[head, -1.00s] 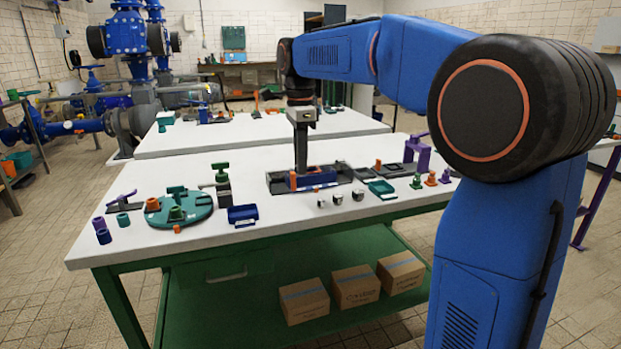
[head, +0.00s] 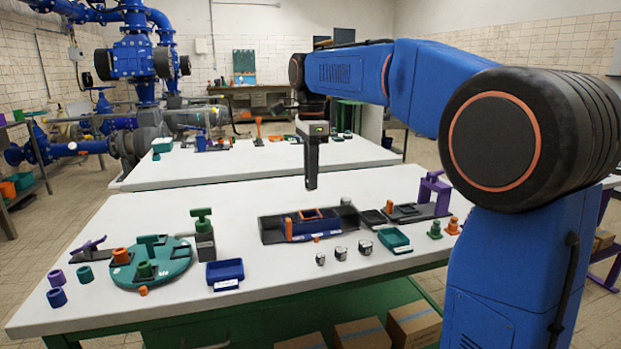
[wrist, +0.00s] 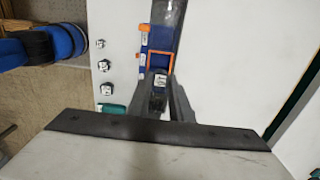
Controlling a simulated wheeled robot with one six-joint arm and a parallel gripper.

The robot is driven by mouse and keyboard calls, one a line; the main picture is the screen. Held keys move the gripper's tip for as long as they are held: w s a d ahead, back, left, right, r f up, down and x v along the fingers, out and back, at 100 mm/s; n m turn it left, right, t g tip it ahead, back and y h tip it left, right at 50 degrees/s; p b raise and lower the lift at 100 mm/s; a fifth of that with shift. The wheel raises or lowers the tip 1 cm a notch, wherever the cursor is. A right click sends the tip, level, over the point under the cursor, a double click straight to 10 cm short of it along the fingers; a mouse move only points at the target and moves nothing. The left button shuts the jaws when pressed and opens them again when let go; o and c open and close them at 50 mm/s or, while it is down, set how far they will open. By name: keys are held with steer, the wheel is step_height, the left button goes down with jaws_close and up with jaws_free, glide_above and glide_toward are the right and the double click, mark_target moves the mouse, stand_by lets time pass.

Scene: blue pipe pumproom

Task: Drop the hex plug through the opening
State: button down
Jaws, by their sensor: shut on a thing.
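My gripper (head: 311,187) is above the table, over the blue box, with its fingers pointing down. In the wrist view, my gripper (wrist: 160,100) is shut on a small silver piece, seemingly the hex plug (wrist: 160,80); the fingers partly hide it and its shape is hard to tell. The blue box (head: 318,228) sits in a dark tray and also shows in the wrist view (wrist: 156,67). The orange-framed opening (head: 311,214) is on its top; in the wrist view the orange frame (wrist: 149,60) lies just above the held piece. The plug appears apart from the box.
Several small silver pieces, such as one (head: 341,253), stand in front of the box. A teal tray (head: 394,240) is to their right, a navy tray (head: 225,273) to the left. A green round fixture (head: 150,262) stands further left.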

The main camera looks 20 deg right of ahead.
steer(key=shift+f, duration=3.8)
steer(key=c, duration=1.5)
jaws_free()
steer(key=shift+r, duration=3.45)
